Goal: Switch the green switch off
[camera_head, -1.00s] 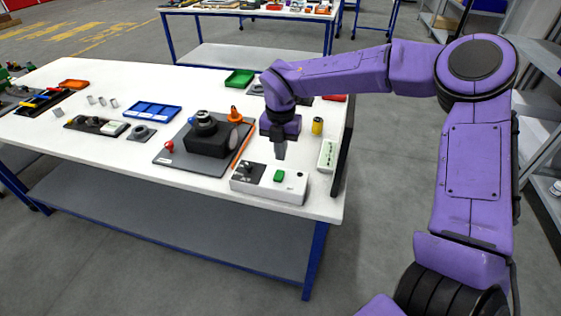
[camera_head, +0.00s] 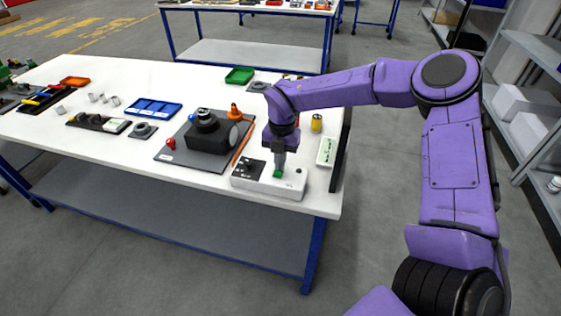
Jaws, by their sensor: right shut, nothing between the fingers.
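The green switch (camera_head: 278,174) sits on top of a white box (camera_head: 285,191) near the front right corner of the white table. The box also carries a black part (camera_head: 249,168) on its left. My right gripper (camera_head: 279,168) is shut and empty. It points down, with its fingertips right at the green switch and covering part of it. I cannot tell whether they touch or press it, or which way the switch is set. My left gripper is not in view.
A grey mat (camera_head: 180,160) with a black block (camera_head: 208,137) lies left of the box. An orange cone (camera_head: 236,114) and a yellow cylinder (camera_head: 317,123) stand behind. A white panel (camera_head: 326,152) is to the right. Blue (camera_head: 153,109) and green (camera_head: 240,76) trays lie further back.

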